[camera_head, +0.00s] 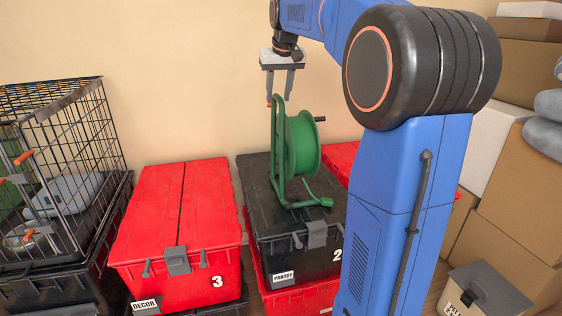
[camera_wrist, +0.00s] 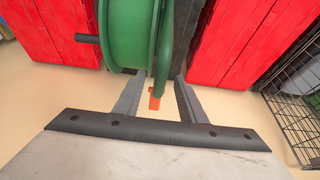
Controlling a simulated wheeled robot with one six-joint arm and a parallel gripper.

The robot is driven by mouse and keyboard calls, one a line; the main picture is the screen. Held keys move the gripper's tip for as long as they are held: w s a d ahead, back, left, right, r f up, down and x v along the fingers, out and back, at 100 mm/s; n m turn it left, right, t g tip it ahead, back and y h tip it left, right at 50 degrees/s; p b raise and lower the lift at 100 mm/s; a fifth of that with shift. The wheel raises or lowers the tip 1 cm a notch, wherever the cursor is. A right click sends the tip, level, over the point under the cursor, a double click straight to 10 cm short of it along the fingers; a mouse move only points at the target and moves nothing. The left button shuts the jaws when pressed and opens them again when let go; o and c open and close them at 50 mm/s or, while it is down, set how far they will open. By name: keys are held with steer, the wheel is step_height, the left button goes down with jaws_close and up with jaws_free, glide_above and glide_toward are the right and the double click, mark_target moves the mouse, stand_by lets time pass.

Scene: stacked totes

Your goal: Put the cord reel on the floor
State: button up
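The green cord reel (camera_head: 302,145) stands upright on the lid of a black tote (camera_head: 262,215) labelled PANTRY. Its tall green frame rises at the left of the drum, with an orange tip at the top. My gripper (camera_head: 281,98) points down at the frame's top and is open. In the wrist view, the fingers of my gripper (camera_wrist: 158,98) lie on either side of the green frame, with gaps visible. The reel's drum (camera_wrist: 128,30) shows beyond the left finger there. I cannot tell exactly how deep the frame sits between the fingers.
The black tote stands on a red tote (camera_head: 290,299). Another red tote (camera_head: 150,215) labelled DECOR is to the left, and a wire cage (camera_head: 85,120) stands farther left. Cardboard boxes (camera_head: 517,210) are stacked at right. Little floor shows in the head view.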

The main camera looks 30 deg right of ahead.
steer(key=shift+x, duration=1.05)
jaws_close()
stand_by(0.5)
steer(key=shift+r, duration=0.15)
